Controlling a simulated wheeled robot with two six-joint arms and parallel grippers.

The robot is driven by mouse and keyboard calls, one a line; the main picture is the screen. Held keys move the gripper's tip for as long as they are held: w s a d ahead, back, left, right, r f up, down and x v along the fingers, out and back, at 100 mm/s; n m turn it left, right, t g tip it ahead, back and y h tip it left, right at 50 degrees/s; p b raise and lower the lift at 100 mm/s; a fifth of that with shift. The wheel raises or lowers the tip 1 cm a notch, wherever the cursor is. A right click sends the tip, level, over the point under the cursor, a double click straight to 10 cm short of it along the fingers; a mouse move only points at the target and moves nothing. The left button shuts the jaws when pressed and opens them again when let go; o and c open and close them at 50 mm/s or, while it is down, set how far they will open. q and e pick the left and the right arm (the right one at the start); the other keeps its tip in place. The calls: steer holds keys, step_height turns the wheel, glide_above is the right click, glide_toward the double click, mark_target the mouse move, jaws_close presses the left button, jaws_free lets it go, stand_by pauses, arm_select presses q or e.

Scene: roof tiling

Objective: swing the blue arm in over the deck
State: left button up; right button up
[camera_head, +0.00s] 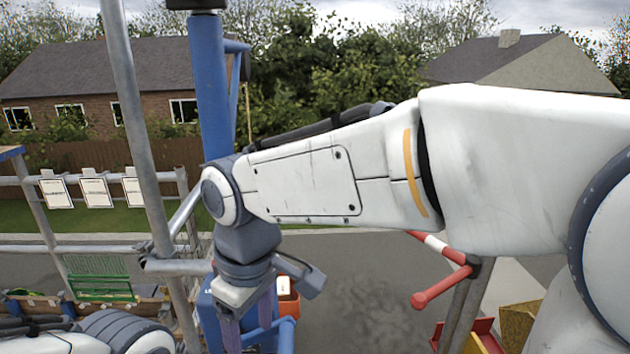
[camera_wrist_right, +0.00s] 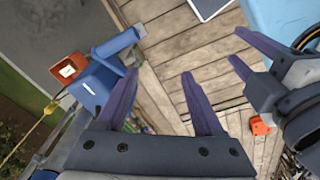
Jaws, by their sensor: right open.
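A blue upright post (camera_head: 210,90) with a thin blue brace stands behind my right forearm in the head view; whether it bears the swinging arm is unclear. Low beside it is a blue housing (camera_head: 210,318), with an orange box (camera_head: 287,302). In the right wrist view the blue housing (camera_wrist_right: 98,84) has a stubby blue bar and the orange box attached. My right gripper (camera_wrist_right: 160,73) is open and empty, its fingers over planks, beside the housing. My left gripper (camera_wrist_right: 235,45) shows at the right of that view, fingers apart with nothing between them. The deck (camera_wrist_right: 190,45) is wooden planks.
Scaffold poles (camera_head: 140,130) stand at the left, with white notices (camera_head: 95,192) on the rail. A red and white bar (camera_head: 440,247) lies right of centre. A yellow rope (camera_wrist_right: 40,120) runs left of the housing. A small orange object (camera_wrist_right: 260,124) lies on the planks.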

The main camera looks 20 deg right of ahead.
steer(key=w+d+r+n+t+h+p, duration=0.1)
steer(key=w+d+r, duration=0.65)
steer(key=r, duration=0.35)
steer(key=w+d+r+h+p, duration=0.1)
steer(key=w+d+r, duration=0.6)
steer(key=w+r, duration=0.25)
steer(key=f, duration=0.3)
steer(key=f+b, duration=0.1)
steer(key=f, duration=0.2)
steer(key=w+d+f, duration=0.1)
steer(key=f, duration=0.1)
steer(key=shift+f+b, duration=0.4)
jaws_close()
steer(key=shift+s, duration=0.1)
